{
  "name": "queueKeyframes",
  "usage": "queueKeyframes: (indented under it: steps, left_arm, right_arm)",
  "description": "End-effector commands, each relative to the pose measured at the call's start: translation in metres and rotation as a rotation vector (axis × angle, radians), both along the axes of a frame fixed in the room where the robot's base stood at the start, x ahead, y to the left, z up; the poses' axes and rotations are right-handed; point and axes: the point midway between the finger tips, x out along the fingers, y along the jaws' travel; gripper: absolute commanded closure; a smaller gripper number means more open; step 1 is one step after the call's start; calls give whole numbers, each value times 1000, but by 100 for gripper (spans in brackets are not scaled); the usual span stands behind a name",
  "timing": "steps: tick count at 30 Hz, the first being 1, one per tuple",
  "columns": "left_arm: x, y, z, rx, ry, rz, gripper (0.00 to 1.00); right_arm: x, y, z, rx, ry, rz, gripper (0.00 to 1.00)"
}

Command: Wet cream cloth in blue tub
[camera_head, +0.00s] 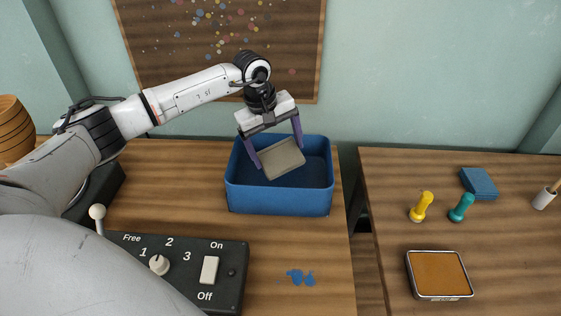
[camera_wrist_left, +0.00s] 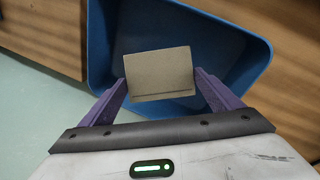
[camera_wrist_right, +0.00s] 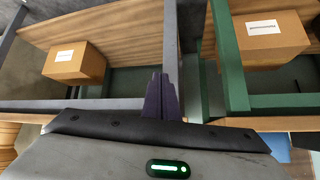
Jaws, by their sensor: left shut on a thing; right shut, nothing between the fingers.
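The cream cloth (camera_head: 284,163), a flat greyish-tan rectangle, is held tilted between the purple fingers of my left gripper (camera_head: 279,155). It hangs inside the opening of the blue tub (camera_head: 280,202), on the left table. In the left wrist view the cloth (camera_wrist_left: 158,73) spans between the fingertips with the tub (camera_wrist_left: 100,45) around it. I cannot tell whether it touches the tub's floor or any water. My right gripper (camera_wrist_right: 160,98) shows only in the right wrist view, shut and empty, its fingers together.
A black control panel (camera_head: 180,262) with knob and switch lies in front of the tub, near blue paint spots (camera_head: 300,277). A gap separates the right table, which carries yellow (camera_head: 422,206) and teal (camera_head: 461,207) stampers, a blue block (camera_head: 479,183) and an orange-brown pad (camera_head: 438,273).

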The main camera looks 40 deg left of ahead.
Motion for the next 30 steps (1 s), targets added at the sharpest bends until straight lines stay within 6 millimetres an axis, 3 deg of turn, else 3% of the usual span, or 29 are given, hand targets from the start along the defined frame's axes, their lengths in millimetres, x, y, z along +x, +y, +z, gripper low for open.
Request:
queueKeyframes:
  steps: [30]
  left_arm:
    - [0, 0, 85, 1, -1, 0, 33]
  right_arm:
    - [-7, -16, 32, -7, 20, -30, 100]
